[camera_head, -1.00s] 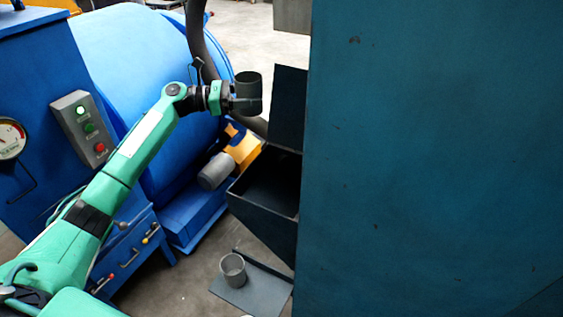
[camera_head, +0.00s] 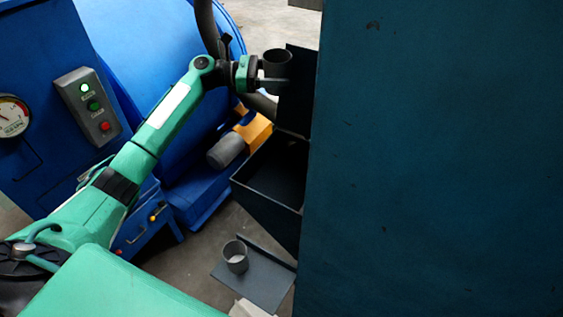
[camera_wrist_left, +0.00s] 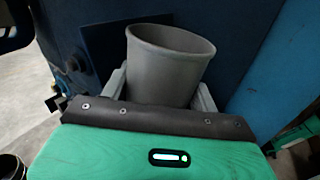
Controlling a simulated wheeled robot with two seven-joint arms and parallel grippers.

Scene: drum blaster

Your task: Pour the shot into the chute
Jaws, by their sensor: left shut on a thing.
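My left gripper (camera_head: 262,78) is shut on a dark grey cup (camera_head: 277,63) and holds it upright beside the raised back plate of the chute. The cup also shows in the left wrist view (camera_wrist_left: 168,68), between the two fingers; its contents cannot be seen. The chute (camera_head: 272,178) is a dark open-topped hopper on the side of the big teal cabinet, lower in the picture than the cup. A second grey cup (camera_head: 236,257) with pale contents stands on a small shelf (camera_head: 256,281) below the chute. My right gripper is not in view.
The large teal cabinet (camera_head: 430,160) fills the right side. A blue machine (camera_head: 150,50) with a button box (camera_head: 88,105) and gauge stands at left. A dark curved hose (camera_head: 207,28) runs close behind my left wrist.

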